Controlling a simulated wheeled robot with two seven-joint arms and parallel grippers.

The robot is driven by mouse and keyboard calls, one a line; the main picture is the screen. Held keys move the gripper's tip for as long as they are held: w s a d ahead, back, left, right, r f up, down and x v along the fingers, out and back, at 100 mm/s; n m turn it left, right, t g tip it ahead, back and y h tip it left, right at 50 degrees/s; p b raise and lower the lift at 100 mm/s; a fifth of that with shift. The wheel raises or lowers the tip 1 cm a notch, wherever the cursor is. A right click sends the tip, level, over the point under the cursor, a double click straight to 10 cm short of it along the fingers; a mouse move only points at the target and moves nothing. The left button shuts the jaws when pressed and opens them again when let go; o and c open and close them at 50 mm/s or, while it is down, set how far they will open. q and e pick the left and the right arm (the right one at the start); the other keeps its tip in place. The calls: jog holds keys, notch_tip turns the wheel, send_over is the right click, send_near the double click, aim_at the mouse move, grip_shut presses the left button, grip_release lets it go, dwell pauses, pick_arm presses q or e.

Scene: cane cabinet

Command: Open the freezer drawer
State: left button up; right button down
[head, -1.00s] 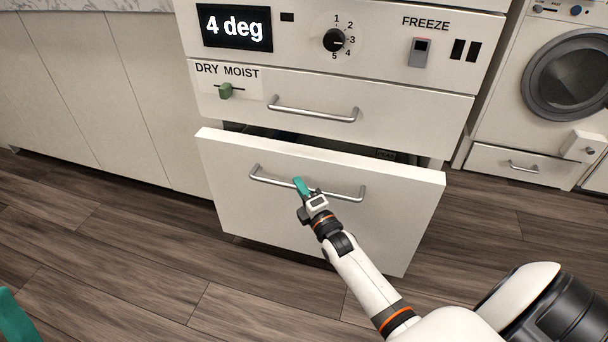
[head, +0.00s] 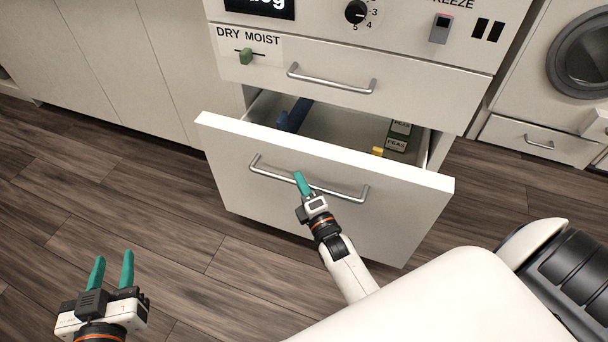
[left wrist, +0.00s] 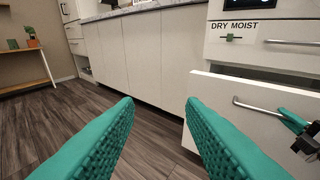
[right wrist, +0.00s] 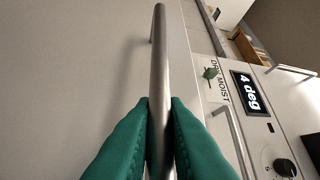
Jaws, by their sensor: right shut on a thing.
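The freezer drawer (head: 285,205) is the lower white drawer of the cabinet, and it stands well out from it. Its inside shows, with a blue object (head: 292,115) on the left and boxes marked PEAS (head: 397,137) on the right. My right gripper (head: 301,181) is shut on the drawer's grey bar handle (head: 340,194). In the right wrist view the green fingers (right wrist: 160,125) press on both sides of the handle (right wrist: 158,60). My left gripper (head: 112,270) is open and empty above the floor at the lower left, apart from the drawer.
A closed upper drawer (head: 400,90) with its own handle is above the open one. White cupboard fronts (head: 110,70) stand to the left, a washing machine (head: 585,70) to the right. The wooden floor (head: 150,215) in front is clear.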

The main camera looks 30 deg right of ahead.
pick_arm(q)
jog(key=shift+f, duration=0.2)
pick_arm(e)
jog(key=shift+s, duration=0.1)
jog(key=c, duration=1.5)
grip_release()
jog(key=shift+o, duration=0.2)
